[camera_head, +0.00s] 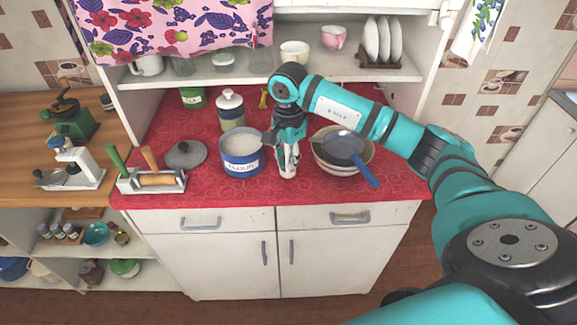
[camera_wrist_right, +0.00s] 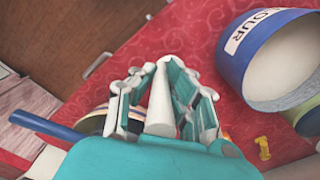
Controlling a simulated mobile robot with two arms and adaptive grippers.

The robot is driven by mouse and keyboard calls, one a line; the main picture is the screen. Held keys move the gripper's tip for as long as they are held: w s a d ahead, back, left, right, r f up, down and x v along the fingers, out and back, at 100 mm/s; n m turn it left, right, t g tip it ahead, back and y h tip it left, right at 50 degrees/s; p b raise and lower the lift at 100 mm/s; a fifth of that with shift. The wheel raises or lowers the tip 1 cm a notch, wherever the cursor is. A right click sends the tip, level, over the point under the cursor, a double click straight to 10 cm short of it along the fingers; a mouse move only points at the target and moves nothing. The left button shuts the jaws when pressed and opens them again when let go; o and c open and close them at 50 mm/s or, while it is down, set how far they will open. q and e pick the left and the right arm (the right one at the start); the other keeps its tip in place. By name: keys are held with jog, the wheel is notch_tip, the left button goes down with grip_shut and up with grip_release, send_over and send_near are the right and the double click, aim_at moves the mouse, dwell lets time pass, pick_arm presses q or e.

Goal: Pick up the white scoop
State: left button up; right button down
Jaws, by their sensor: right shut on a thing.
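My right gripper (camera_head: 288,158) points down at the red-covered counter, just right of the blue flour canister (camera_head: 241,168). In the right wrist view its fingers (camera_wrist_right: 160,92) are closed around a white, tapering piece, which I take to be the white scoop (camera_wrist_right: 160,108). The fingers cover much of it, and I cannot clearly tell whether it touches the counter. The canister, full of white flour, also shows at the upper right of the wrist view (camera_wrist_right: 232,78). My left gripper is not in view.
A white-lidded jar (camera_head: 231,108) stands behind the canister. A grey lid (camera_head: 186,154) and a tool rack (camera_head: 150,182) are left. A shelf (camera_head: 250,72) overhangs behind.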

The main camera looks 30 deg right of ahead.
jog(key=shift+r+b, duration=0.4)
jog(key=shift+r, duration=0.25)
jog(key=s+a+r+b, duration=0.1)
jog(key=s+a+b, duration=0.3)
jog(key=s+a, duration=0.5)
jog(key=shift+s+a+r+b, duration=0.35)
jog(key=shift+s+a+b, duration=0.05)
jog(key=shift+s, duration=1.5)
